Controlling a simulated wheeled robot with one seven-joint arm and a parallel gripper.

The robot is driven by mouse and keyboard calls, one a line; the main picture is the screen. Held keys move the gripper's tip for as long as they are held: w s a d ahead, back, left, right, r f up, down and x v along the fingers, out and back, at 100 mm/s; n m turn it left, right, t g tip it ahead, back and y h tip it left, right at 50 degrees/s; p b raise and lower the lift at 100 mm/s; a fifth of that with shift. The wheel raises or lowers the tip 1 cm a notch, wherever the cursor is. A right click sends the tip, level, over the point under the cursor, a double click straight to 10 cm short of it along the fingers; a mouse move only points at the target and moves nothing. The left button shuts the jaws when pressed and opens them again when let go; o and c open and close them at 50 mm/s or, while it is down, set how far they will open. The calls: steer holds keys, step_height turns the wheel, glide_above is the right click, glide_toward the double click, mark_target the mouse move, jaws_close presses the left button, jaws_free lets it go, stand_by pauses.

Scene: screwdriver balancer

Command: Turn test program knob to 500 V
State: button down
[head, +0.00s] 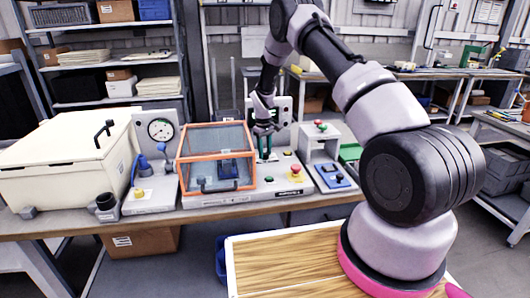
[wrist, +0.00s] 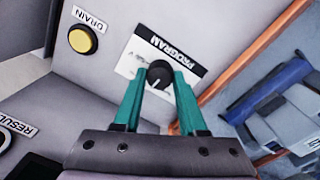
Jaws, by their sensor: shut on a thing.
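The black test program knob (wrist: 158,71) sits on a white label marked PROGRAM (wrist: 150,46) on a light grey panel in the wrist view. A pale pointer line shows on the knob; the scale text is too small to read. My gripper (wrist: 159,79) has its two teal fingers shut on the knob, one on each side. In the head view my gripper (head: 265,147) reaches down to the bench tester (head: 240,196), just right of its orange-framed cover. The knob itself cannot be made out there.
The orange-framed clear cover (head: 217,157) stands close left of my gripper in the head view. A red mushroom button (head: 296,169) is to the right. A yellow DRAIN button (wrist: 82,39) is near the knob. A cream chest (head: 65,160) fills the bench's left.

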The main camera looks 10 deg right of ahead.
steer(key=m, duration=0.3)
steer(key=shift+w+m, duration=0.1)
steer(key=shift+m, duration=0.3)
steer(key=m, duration=0.4)
steer(key=shift+m, duration=0.3)
steer(key=m, duration=0.4)
steer(key=shift+g, duration=0.3)
steer(key=shift+m, duration=2.1)
steer(key=shift+c, duration=2.3)
jaws_free()
